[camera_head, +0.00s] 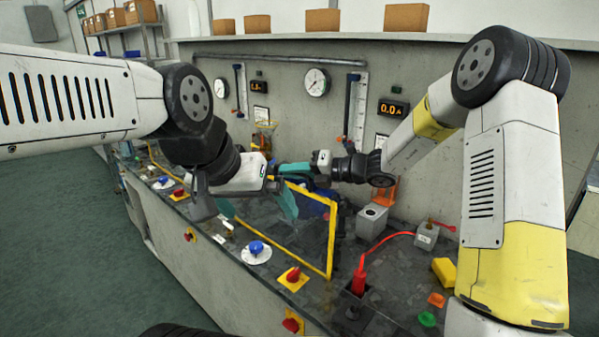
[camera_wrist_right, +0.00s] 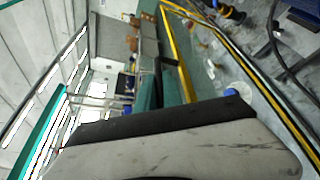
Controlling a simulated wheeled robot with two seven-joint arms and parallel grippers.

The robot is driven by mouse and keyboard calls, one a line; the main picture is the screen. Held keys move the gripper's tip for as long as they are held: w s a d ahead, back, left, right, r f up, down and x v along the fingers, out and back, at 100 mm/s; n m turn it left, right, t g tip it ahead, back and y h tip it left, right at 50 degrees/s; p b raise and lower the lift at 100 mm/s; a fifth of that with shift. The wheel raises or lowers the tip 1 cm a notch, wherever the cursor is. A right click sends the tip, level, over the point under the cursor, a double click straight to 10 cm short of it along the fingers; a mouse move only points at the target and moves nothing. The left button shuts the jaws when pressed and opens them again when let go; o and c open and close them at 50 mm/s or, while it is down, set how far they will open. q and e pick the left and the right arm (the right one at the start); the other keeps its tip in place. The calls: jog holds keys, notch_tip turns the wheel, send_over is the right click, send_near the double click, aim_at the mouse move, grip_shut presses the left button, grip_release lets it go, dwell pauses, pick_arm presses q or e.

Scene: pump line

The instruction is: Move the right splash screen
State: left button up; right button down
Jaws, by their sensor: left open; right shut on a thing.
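The right splash screen (camera_head: 331,243) is a clear panel in a yellow frame, upright over the dark bench top in the head view. My right gripper (camera_head: 287,170) is shut at its upper edge; the exact grip is partly hidden behind my left gripper. In the right wrist view yellow bars of the screen (camera_wrist_right: 180,62) run away from the gripper. My left gripper (camera_head: 257,206) is open, its teal fingers apart, in front of the screen's left side. Whether it touches the screen I cannot tell.
The bench carries a blue knob (camera_head: 256,247), red knobs on yellow plates (camera_head: 293,277), a red plug with a cable (camera_head: 358,278), a grey box (camera_head: 371,221) and a yellow block (camera_head: 444,270). Gauges (camera_head: 316,82) hang on the wall behind. Green floor lies open at left.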

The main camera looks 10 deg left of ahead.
aim_at(293, 235)
jog(key=shift+f, duration=0.1)
notch_tip(293, 235, down, 22)
jog(key=shift+r, duration=0.1)
dwell(0.5)
jog(key=c, duration=1.5)
grip_release()
jog(key=shift+v, duration=3.95)
